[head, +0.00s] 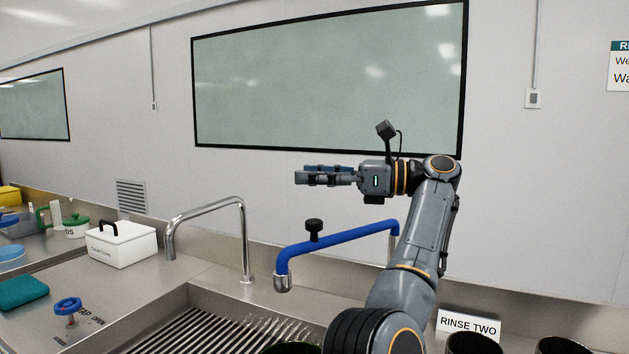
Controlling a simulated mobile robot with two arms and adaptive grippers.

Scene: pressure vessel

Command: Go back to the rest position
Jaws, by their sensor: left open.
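My left gripper (302,176) is raised in the middle of the head view, in front of the wall, with its fingers pointing left. It looks empty and is apart from everything around it. Its fingers are seen edge-on, so the gap between them shows poorly. My left arm rises from the bottom edge and bends at the top. My right gripper is out of view.
A blue-sleeved tap (345,245) and a chrome tap (243,235) stand behind the steel sink (215,292). A white box (121,246) and a blue valve handle (68,305) are left. A RINSE TWO sign (469,325) and dark round rims (562,345) are lower right.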

